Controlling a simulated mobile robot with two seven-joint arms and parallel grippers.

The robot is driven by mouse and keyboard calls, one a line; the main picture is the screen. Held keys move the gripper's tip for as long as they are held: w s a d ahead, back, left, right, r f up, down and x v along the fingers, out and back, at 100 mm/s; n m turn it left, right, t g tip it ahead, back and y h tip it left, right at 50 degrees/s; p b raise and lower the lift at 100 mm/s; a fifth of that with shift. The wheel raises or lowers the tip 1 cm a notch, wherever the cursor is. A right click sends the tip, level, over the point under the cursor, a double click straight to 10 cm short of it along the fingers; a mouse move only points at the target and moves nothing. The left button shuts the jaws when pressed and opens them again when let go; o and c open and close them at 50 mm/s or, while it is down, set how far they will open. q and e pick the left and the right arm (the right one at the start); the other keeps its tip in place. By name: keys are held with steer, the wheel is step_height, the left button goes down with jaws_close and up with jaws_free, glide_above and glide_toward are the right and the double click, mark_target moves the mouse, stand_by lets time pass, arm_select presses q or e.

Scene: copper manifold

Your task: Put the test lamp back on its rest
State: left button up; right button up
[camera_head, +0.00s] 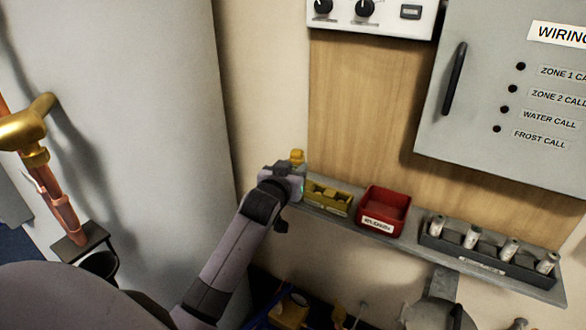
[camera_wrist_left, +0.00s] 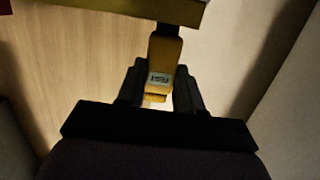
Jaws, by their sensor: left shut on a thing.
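The test lamp is a small yellow body with a pale label, seen in the left wrist view (camera_wrist_left: 164,62). My left gripper (camera_wrist_left: 159,88) is shut on it, one dark finger on each side. In the head view my left gripper (camera_head: 291,178) is at the left end of the wall shelf, and the yellow top of the lamp (camera_head: 297,156) shows above it. A yellow-olive holder (camera_head: 341,210) stands on the shelf just right of the gripper; I cannot tell whether it is the rest. Whether the lamp touches the shelf is hidden.
A red bin (camera_head: 383,197) and a dark rack (camera_head: 490,265) with several pale cylinders stand farther right on the shelf (camera_head: 405,244). A grey panel (camera_head: 480,100) hangs above. A large grey cylinder (camera_head: 150,120) and copper pipe (camera_head: 65,208) are on the left.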

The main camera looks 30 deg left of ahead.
arm_select(q)
steer(key=shift+f, duration=0.1)
steer(key=o, duration=1.2)
steer(key=v, duration=0.7)
steer(key=shift+p, duration=0.4)
steer(key=shift+s, duration=0.1)
